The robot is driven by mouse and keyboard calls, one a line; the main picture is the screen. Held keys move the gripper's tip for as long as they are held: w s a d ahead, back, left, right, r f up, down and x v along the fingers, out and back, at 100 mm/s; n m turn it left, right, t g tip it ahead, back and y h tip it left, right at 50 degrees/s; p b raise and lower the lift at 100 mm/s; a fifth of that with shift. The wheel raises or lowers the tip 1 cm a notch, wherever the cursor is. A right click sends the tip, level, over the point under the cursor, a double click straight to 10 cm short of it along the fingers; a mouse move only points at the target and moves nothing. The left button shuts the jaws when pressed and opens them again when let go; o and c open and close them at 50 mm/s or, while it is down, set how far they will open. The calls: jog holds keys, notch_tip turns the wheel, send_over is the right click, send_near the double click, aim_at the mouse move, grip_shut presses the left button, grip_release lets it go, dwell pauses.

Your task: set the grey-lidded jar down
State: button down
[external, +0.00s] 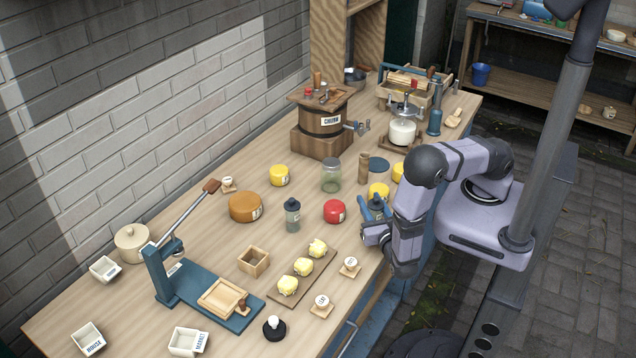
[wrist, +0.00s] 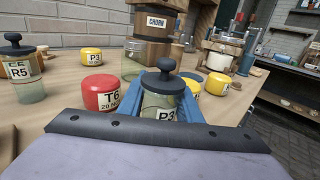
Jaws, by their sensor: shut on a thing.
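The grey-lidded jar (wrist: 162,98) is pale greenish glass with a dark knobbed lid and a label that reads P3. My gripper (wrist: 158,108) is shut on it, with blue fingers on both sides, and the jar looks upright. Its base is hidden, so I cannot tell whether it touches the table. In the external view my gripper (external: 375,212) is at the right edge of the table, right of the red round. A second grey-lidded jar, labelled R5 (wrist: 22,72), stands at the left in the wrist view and mid-table in the external view (external: 292,216).
A red round (wrist: 101,93), labelled T6, is close left of the held jar. Yellow rounds (wrist: 218,84) stand just beyond. An open glass jar (external: 331,176), a wooden cylinder (external: 364,168) and a blue disc (external: 379,164) are further back. The butter board (external: 289,292) is nearer the front.

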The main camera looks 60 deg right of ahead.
aim_at(379, 218)
jog(key=shift+f, duration=0.2)
jog(key=c, duration=1.3)
grip_release()
jog(key=b+v, duration=0.2)
jog(key=v, duration=0.1)
jog(key=b+v, duration=0.2)
jog(key=v, duration=0.1)
jog(key=shift+s+f, duration=0.2)
jog(key=shift+s, duration=0.15)
jog(key=shift+o, duration=0.6)
jog(key=shift+s+a+r, duration=0.1)
jog(key=shift+s+a, duration=0.2)
